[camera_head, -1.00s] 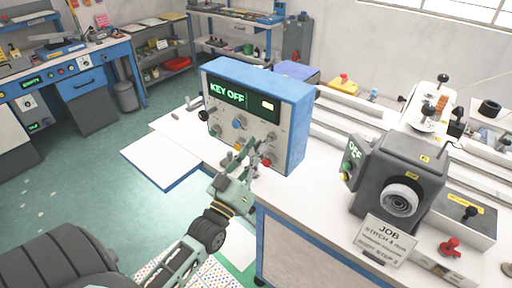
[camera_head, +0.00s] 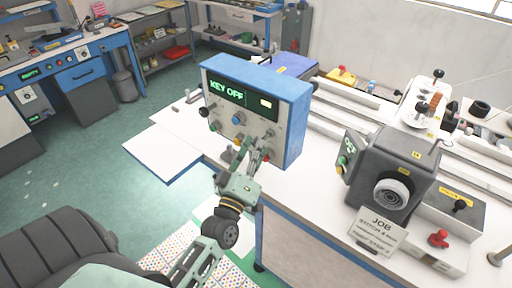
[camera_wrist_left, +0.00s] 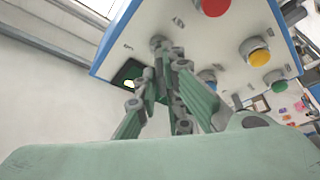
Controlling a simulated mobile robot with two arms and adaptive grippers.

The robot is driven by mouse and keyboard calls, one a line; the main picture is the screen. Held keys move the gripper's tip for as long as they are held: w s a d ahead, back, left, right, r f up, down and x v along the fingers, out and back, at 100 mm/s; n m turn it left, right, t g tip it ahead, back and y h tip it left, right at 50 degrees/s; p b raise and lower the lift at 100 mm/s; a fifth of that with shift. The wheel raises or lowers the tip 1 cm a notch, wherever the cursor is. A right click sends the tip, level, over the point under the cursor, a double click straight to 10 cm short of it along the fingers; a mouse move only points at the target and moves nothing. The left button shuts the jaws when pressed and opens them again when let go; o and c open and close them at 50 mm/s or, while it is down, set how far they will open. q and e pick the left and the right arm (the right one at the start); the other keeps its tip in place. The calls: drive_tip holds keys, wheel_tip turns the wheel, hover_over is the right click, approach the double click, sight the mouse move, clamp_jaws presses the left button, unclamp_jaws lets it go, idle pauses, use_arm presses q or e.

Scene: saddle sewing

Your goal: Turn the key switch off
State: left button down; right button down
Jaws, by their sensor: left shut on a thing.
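The control box (camera_head: 296,125) is a blue case with a pale front panel, standing on the white bench. Its display (camera_head: 227,91) reads "KEY OFF" in green. My left gripper (camera_head: 257,150) is at the lower right of the panel. In the left wrist view its fingers (camera_wrist_left: 165,75) come together at the panel, beside a small metal knob (camera_wrist_left: 158,43). They are shut on a small part there, which I take to be the key; the fingers mostly hide it. My right gripper is not in view.
A red button (camera_wrist_left: 212,5), a yellow button (camera_wrist_left: 256,52) and a green button (camera_wrist_left: 279,83) are close to my fingers. A dark grey machine (camera_head: 405,165) stands to the right, with a job sign (camera_head: 377,233) in front. The green floor is clear at left.

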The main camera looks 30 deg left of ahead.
use_arm(q)
drive_tip(key=shift+f, duration=0.1)
drive_tip(key=c, duration=1.9)
unclamp_jaws()
drive_tip(key=shift+a, duration=0.15)
drive_tip(key=v, duration=1.2)
